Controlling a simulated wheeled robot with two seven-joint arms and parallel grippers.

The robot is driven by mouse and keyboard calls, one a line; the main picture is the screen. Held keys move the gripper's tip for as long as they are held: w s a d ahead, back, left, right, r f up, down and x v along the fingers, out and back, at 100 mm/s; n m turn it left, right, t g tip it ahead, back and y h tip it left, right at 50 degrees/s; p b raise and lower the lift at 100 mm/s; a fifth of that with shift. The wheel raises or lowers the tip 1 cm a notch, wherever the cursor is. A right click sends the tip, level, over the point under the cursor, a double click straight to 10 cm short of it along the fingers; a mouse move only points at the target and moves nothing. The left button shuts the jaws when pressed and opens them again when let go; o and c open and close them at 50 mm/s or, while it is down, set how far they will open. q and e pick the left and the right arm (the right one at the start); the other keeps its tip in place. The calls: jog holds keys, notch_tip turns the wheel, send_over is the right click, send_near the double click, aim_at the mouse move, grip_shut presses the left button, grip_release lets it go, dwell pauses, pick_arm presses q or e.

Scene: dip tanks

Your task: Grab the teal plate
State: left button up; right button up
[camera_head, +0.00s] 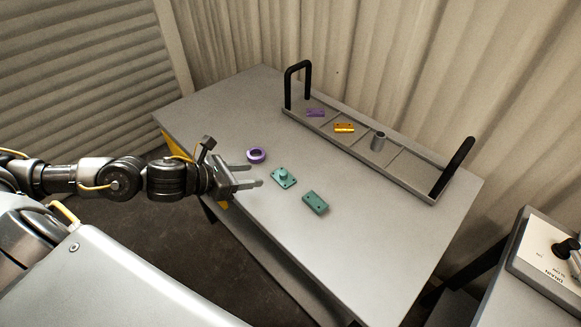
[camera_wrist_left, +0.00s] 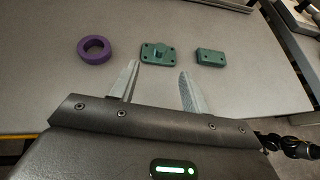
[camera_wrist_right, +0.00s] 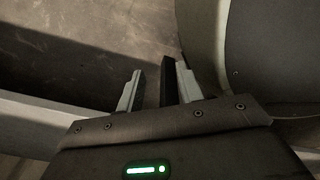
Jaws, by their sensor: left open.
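A teal plate (camera_head: 284,177) with a raised round boss and corner holes lies flat on the grey table. It also shows in the left wrist view (camera_wrist_left: 158,54), just beyond and between my fingertips. A smaller teal block (camera_head: 315,202) with holes lies to its right, also in the left wrist view (camera_wrist_left: 209,57). My left gripper (camera_head: 256,175) is open and empty, just left of the plate and apart from it. My right gripper (camera_wrist_right: 160,76) is seen only in the right wrist view, open with its fingers apart, away from the tabletop pieces.
A purple ring (camera_head: 256,155) lies behind the left gripper's fingers, close to the plate. A grey tray (camera_head: 408,173) with black handles stands at the back, holding a purple piece (camera_head: 315,112), an orange piece (camera_head: 344,128) and a grey cylinder (camera_head: 378,141). The table's front right is clear.

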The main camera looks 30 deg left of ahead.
aim_at(283, 172)
pick_arm(q)
jog(key=shift+w+d+f+p, duration=0.15)
jog(key=shift+w+d+p, duration=0.1)
jog(key=shift+p, duration=0.05)
jog(key=x, duration=0.3)
jog(key=shift+w+d+f+p, duration=0.1)
jog(key=shift+w+f+p, duration=0.05)
jog(key=shift+w+p, duration=0.25)
jog(key=shift+w+d+f, duration=0.1)
jog(key=shift+w+f, duration=0.05)
jog(key=shift+d, duration=0.1)
jog(key=shift+w+d+f, duration=0.15)
jog(key=shift+w, duration=0.1)
jog(key=p+x, duration=0.1)
jog(key=x, duration=0.2)
jog(key=shift+w+d+f+p, duration=0.15)
jog(key=shift+w+p, duration=0.1)
jog(key=shift+p, duration=0.15)
jog(key=shift+w+d+f, duration=0.2)
jog(key=shift+w+f, duration=0.1)
jog(key=shift+c, duration=1)
grip_shut()
pick_arm(e)
jog(key=s+a+r, duration=0.1)
jog(key=s+r, duration=0.1)
jog(key=r, duration=0.1)
jog(key=shift+s+a, duration=0.2)
jog(key=shift+a, duration=0.2)
pick_arm(q)
jog(key=shift+r, duration=0.1)
